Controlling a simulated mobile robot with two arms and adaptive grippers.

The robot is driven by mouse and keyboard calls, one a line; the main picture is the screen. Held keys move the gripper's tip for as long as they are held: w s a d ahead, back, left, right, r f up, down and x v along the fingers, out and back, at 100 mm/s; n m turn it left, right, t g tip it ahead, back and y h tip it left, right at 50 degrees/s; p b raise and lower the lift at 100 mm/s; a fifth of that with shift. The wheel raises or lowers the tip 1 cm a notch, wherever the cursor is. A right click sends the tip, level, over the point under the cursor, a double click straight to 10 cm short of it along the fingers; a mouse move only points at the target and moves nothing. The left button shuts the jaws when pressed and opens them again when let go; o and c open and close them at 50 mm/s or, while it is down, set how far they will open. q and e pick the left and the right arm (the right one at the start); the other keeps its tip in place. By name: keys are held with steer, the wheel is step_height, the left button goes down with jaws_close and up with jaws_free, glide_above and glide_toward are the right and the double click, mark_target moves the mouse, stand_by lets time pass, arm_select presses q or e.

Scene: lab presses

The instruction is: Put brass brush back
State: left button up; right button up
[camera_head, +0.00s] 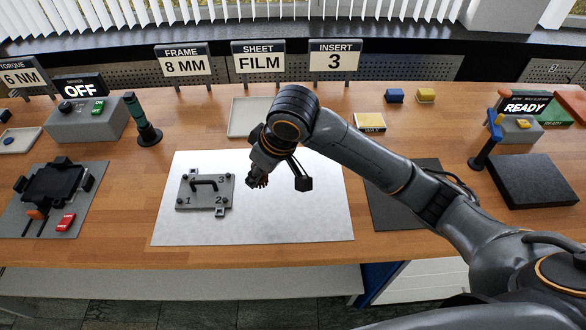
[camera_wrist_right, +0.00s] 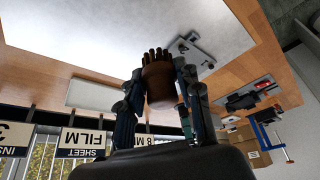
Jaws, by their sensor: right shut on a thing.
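My right gripper (camera_head: 259,179) hangs over the white sheet in the middle of the bench, just right of the numbered metal plate. In the right wrist view the right gripper (camera_wrist_right: 162,88) is shut on the brass brush (camera_wrist_right: 158,82), with one finger on each side of its brown body. Its dark bristle tufts point away from the palm, over the bench. In the head view only a small brown bit of the brush (camera_head: 264,182) shows at the fingertips. The brush appears clear of the sheet. My left gripper is not in view.
The numbered plate (camera_head: 205,193) with a black handle lies on the white sheet (camera_head: 290,225). A pale tray (camera_head: 240,128) lies behind, partly hidden by my arm. A green-topped tool (camera_head: 148,133) stands left. A dark mat (camera_head: 385,214) lies under my forearm; a black block (camera_head: 530,185) sits right.

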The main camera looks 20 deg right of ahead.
steer(key=w+d+f+p, duration=0.2)
steer(key=w+d+f, duration=0.1)
steer(key=w+d, duration=0.25)
glide_above(286, 173)
steer(key=s, duration=0.2)
step_height(286, 173, down, 6)
steer(key=shift+w+d+r+p, duration=0.15)
steer(key=shift+r+p, duration=0.1)
steer(key=shift+p, duration=0.2)
steer(key=shift+w+d+f, duration=0.25)
steer(key=shift+f, duration=0.25)
step_height(286, 173, down, 3)
steer(key=shift+d+p, duration=0.1)
steer(key=shift+p, duration=0.2)
steer(key=shift+f, duration=0.15)
steer(key=shift+f, duration=0.2)
steer(key=o, duration=1.1)
steer(key=shift+r, duration=0.1)
